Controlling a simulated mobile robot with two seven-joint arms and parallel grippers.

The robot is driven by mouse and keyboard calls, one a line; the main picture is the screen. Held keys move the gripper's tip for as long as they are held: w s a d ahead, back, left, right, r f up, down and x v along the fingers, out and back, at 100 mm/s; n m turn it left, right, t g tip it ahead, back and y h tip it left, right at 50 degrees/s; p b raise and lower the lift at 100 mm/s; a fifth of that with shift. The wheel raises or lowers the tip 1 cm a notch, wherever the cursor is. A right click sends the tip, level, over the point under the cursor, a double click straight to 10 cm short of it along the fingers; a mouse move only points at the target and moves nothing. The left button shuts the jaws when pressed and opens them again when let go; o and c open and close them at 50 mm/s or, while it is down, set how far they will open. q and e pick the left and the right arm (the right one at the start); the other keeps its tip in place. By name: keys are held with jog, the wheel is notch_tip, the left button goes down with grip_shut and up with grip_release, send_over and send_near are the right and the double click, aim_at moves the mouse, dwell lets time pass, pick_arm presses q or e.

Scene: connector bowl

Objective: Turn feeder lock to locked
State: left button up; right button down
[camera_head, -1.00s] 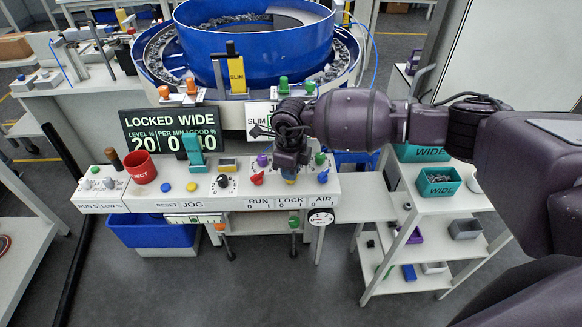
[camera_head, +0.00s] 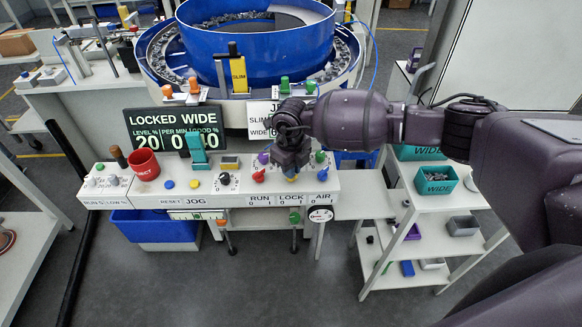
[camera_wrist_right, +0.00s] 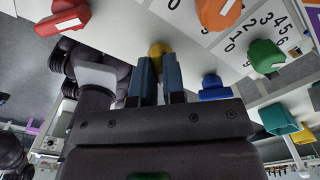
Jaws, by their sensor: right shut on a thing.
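The feeder lock is a yellow knob (camera_wrist_right: 159,48) above the LOCK label (camera_head: 290,198) on the white control panel. My right gripper (camera_wrist_right: 159,62) is shut on it, with one blue-grey finger on each side in the right wrist view. In the head view my right gripper (camera_head: 291,160) points down onto the panel and hides most of the knob, so its pointing angle cannot be read. The display (camera_head: 175,128) behind the panel reads "LOCKED WIDE". My left gripper is out of view.
A red knob (camera_head: 259,176) sits left of the gripper and a blue knob (camera_head: 322,176) right of it. A red cup (camera_head: 145,164) stands at the panel's left. The blue bowl feeder (camera_head: 258,45) is behind. A shelf with teal bins (camera_head: 436,181) stands right.

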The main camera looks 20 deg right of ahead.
jog(key=c, duration=1.2)
grip_release()
jog(key=shift+r, duration=0.1)
notch_tip(320, 180, up, 11)
